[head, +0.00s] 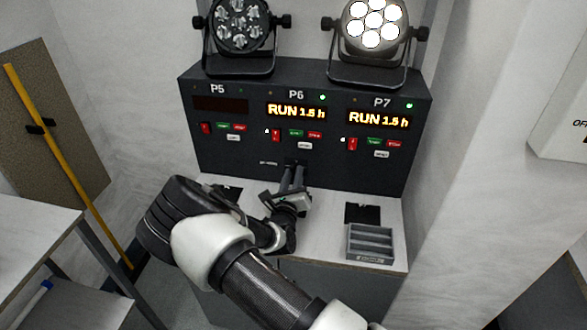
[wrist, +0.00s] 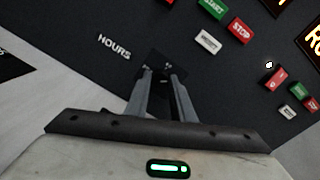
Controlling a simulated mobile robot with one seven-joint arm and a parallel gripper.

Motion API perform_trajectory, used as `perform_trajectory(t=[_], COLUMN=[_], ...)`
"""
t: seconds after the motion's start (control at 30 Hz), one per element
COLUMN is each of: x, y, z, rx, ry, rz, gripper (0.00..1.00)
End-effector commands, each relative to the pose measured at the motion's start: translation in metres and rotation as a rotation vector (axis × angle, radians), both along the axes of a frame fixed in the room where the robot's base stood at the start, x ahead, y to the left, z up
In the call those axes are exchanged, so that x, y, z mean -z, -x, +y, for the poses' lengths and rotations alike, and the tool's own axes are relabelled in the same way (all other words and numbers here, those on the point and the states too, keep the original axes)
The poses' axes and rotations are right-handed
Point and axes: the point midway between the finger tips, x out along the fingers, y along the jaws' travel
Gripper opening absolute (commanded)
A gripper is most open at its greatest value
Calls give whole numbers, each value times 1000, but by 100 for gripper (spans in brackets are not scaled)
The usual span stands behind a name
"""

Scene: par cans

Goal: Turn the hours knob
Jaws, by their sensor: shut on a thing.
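The dark control panel (head: 230,155) has three sections marked P5, P6 and P7. The hours knob (wrist: 160,75) is small and dark, low on the panel below the P6 section, beside the white word HOURS (wrist: 114,46) in the wrist view. My gripper (head: 296,167) reaches the panel there, and its two fingers are shut on the knob from both sides. The fingertips (wrist: 161,73) hide most of the knob, so its pointer cannot be read. The P6 display (head: 296,111) reads RUN 1.5 h.
The P7 display (head: 378,120) also reads RUN 1.5 h; the P5 display (head: 221,104) is dark. Red, green and white buttons sit close above the knob. The right lamp (head: 371,25) is lit, the left lamp (head: 238,25) unlit. A grey tray (head: 370,244) stands on the ledge.

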Motion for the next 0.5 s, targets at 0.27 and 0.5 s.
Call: perform_trajectory(t=[0.27, 0.5], x=[-1, -1], y=[1, 0], z=[1, 1], rx=[-1, -1], ry=[258, 480], rz=[53, 96], gripper=[0, 0])
